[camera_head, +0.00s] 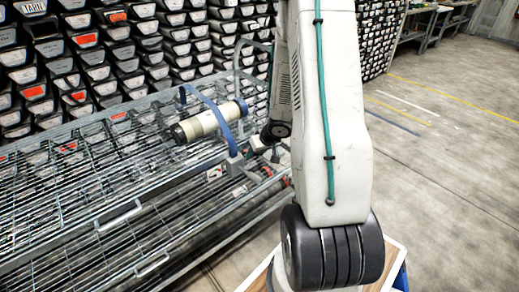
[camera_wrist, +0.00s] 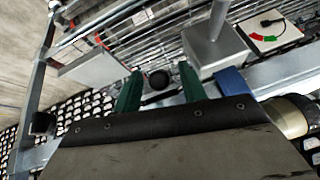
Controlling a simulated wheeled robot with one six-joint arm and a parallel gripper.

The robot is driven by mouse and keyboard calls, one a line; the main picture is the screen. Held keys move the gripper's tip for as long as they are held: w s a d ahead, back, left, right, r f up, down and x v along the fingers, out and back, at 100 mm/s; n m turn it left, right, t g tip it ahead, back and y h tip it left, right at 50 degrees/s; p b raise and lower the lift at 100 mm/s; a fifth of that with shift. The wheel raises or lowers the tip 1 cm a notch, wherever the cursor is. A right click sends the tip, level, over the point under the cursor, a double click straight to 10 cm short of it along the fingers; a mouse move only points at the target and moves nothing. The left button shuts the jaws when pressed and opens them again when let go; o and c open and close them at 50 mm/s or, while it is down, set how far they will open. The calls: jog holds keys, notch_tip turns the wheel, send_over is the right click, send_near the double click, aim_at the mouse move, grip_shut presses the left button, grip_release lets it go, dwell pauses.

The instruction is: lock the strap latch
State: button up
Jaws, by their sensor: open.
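A cream core liner (camera_head: 208,122) with a dark end and a blue band lies on the wire rack. A blue strap (camera_head: 213,109) arches over it and ends at a small grey block (camera_head: 235,167). In the wrist view the strap (camera_wrist: 232,82) meets the grey block (camera_wrist: 213,52), and part of the liner (camera_wrist: 290,115) shows at right. A round black knob (camera_wrist: 158,79) appears between the green fingers of my gripper (camera_wrist: 160,69), which is open. I cannot tell whether the fingers touch the knob. In the head view my arm hides much of the latch area.
A pale plate with a red and green gauge and black pointer (camera_wrist: 268,34) sits beside the grey block. The wire rack (camera_head: 70,205) extends left. Stacked labelled core trays (camera_head: 90,60) stand behind. Open floor (camera_head: 450,170) lies to the right.

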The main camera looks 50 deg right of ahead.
jog(key=v, duration=0.5)
jog(key=shift+s+r, duration=0.15)
jog(key=shift+r, duration=0.05)
dwell(0.4)
